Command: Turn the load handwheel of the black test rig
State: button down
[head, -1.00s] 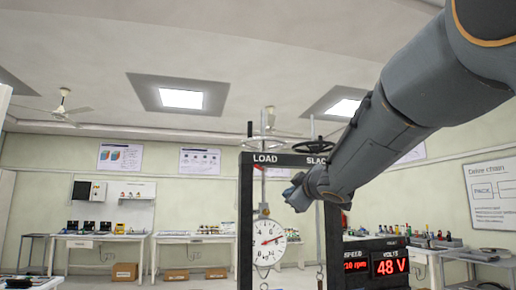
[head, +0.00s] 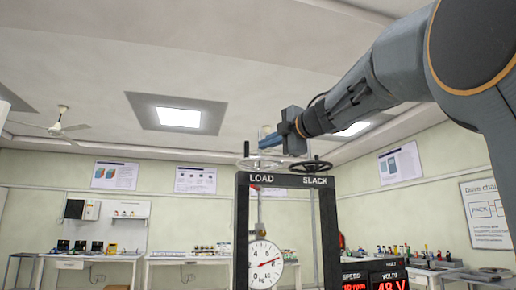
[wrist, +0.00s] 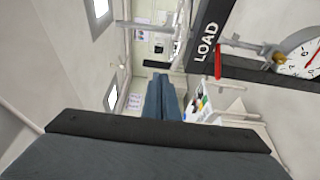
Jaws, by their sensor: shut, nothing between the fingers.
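The load handwheel (head: 258,163) is a pale silver wheel on top of the black test rig (head: 243,225), above the word LOAD. My gripper (head: 266,140) is shut and empty. In the head view its blue-grey fingers point left and appear just above the load handwheel. I cannot tell whether they touch it. In the wrist view the shut fingers (wrist: 163,95) point away from the camera, with the rig's LOAD beam (wrist: 204,45) to their right. A round white dial (head: 265,264) with a red needle hangs inside the rig below LOAD.
A black handwheel (head: 310,167) stands close by on the right, above the word SLACK. A red digital display (head: 388,284) is at the rig's lower right. Benches (head: 190,260) with equipment line the far wall.

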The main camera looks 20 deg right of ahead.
aim_at(247, 151)
jog(key=p+x, duration=0.1)
jog(key=x, duration=0.5)
jog(key=shift+w+a+p, duration=0.1)
jog(key=shift+w+p, duration=0.2)
jog(key=shift+w, duration=0.1)
jog(key=shift+w+a, duration=0.1)
jog(key=shift+w+a+r+p, duration=0.1)
jog(key=shift+w+a+p, duration=0.2)
jog(key=shift+p, duration=0.55)
jog(key=shift+w+a, duration=0.1)
jog(key=shift+w, duration=0.1)
